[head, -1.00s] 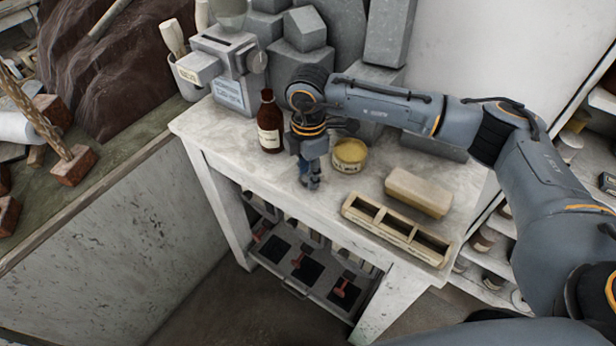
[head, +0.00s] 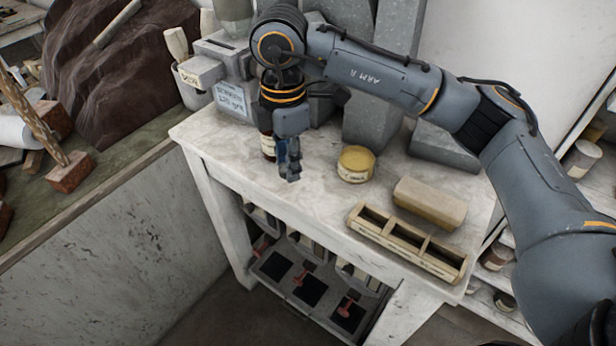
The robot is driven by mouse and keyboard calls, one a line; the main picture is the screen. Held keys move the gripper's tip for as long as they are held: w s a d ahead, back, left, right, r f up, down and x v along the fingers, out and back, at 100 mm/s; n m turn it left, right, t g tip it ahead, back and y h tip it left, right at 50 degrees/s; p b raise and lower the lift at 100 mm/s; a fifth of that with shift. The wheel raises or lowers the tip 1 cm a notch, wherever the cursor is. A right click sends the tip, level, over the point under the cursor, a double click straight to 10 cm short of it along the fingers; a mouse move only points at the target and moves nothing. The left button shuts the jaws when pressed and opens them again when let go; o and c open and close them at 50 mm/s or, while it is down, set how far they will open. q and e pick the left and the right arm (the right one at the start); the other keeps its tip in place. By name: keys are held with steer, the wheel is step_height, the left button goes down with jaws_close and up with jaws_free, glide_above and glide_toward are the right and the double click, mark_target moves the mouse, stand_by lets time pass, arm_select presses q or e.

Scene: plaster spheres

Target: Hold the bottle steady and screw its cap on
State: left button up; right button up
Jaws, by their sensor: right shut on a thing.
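The brown bottle (head: 267,143) with a pale label stands upright on the stone-topped table (head: 330,197). My right arm covers its neck and top, and my right gripper hides its right side. My right gripper (head: 291,174) points down just in front of and to the right of the bottle, seemingly above the tabletop. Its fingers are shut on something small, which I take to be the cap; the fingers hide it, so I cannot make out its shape. My left gripper is not in view, and nothing is seen holding the bottle.
A yellow-topped tin (head: 356,164) stands right of the gripper. A tan block (head: 429,203) and a wooden compartment box (head: 406,243) lie at the front right. Grey stone blocks (head: 373,119) and a grey labelled device (head: 231,98) stand behind. The front left tabletop is clear.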

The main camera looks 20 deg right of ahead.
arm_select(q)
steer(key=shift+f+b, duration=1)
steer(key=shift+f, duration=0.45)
arm_select(e)
steer(key=s+a+r, duration=0.3)
steer(key=a, duration=0.4)
steer(key=shift+s+a+r, duration=0.15)
steer(key=shift+s+a, duration=0.05)
steer(key=shift+s, duration=0.05)
